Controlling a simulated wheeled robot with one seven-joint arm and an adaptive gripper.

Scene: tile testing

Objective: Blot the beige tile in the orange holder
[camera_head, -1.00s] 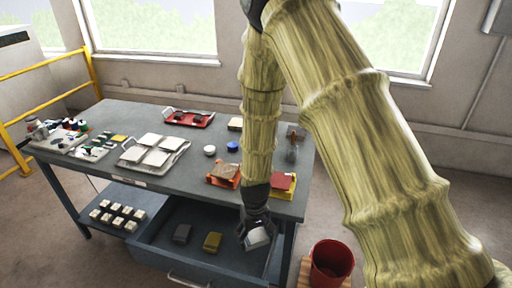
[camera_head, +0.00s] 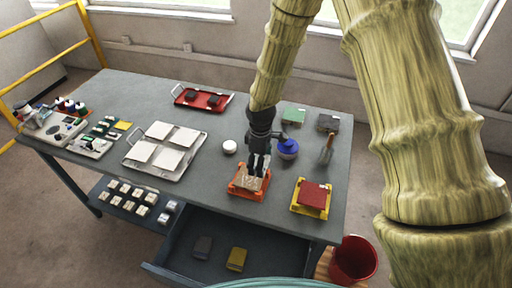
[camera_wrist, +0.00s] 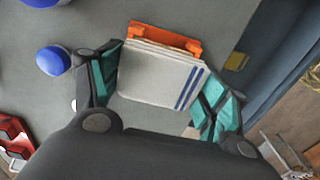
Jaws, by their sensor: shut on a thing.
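My gripper (camera_head: 258,168) points down over the orange holder (camera_head: 236,191) near the table's front edge. In the wrist view, my gripper (camera_wrist: 161,88) is shut on a folded white cloth (camera_wrist: 158,74) with blue stripes, its teal pads at either side. The orange holder (camera_wrist: 166,36) shows just beyond the cloth's far edge. The beige tile (camera_head: 247,183) shows in the holder under my fingers in the head view. In the wrist view the cloth hides it. I cannot tell whether the cloth touches the tile.
A yellow holder with a red tile (camera_head: 313,195) stands to the right. A blue round container (camera_head: 288,148) and a white one (camera_head: 229,146) are close by. A tray of white tiles (camera_head: 133,156) is left. The open drawer (camera_head: 215,270) holds a grey and a yellow block.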

